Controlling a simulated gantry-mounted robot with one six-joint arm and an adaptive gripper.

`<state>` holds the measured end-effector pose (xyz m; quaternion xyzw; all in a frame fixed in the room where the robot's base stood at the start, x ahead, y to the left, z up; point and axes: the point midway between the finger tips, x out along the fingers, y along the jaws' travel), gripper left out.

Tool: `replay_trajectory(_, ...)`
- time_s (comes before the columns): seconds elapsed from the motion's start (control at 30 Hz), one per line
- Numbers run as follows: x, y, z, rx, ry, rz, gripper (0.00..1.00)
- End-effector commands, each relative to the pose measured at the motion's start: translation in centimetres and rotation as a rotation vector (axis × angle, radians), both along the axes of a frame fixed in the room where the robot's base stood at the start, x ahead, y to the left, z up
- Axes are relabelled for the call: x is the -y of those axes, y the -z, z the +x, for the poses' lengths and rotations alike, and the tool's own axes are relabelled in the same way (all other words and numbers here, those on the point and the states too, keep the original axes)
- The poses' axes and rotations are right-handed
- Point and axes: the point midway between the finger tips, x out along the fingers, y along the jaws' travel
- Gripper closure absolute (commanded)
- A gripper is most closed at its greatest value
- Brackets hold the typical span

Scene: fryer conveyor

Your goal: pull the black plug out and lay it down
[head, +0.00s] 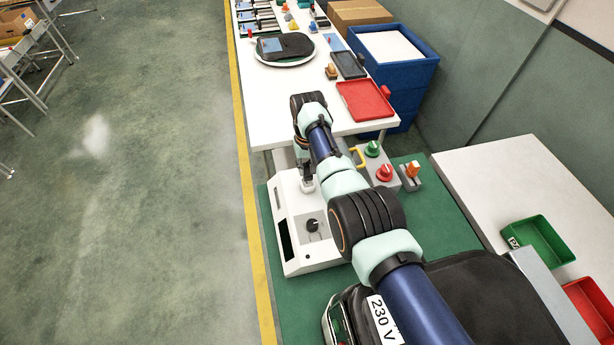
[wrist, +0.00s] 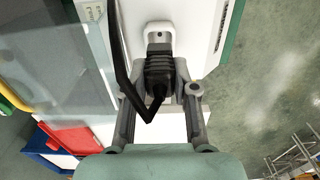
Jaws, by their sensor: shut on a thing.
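The black plug (wrist: 158,74) shows in the wrist view between the two fingers of my gripper (wrist: 160,88), which is shut on its ribbed body. The plug's front end meets a pale socket piece (wrist: 158,32) on the white device (wrist: 195,45); I cannot tell how deep it sits. A black cable (wrist: 121,65) runs beside the plug and bends in front of it. In the head view my gripper (head: 306,183) is at the far end of the white device (head: 307,240), which has a black knob. The plug is not clear there.
A control box (head: 381,172) with green and red knobs stands right of the device. Beyond is a white table with a red tray (head: 366,101). A black case marked 230 V (head: 480,300) is nearer. The green mat (head: 300,305) has bare room around the device.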

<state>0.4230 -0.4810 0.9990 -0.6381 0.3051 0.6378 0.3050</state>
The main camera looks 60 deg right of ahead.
Motion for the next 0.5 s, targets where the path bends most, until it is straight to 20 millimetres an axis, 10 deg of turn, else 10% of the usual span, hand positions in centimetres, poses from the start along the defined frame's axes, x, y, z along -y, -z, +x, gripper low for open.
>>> replay_trajectory(0.5,0.01,-1.27,0.01,0.000,0.000,0.000,1.00)
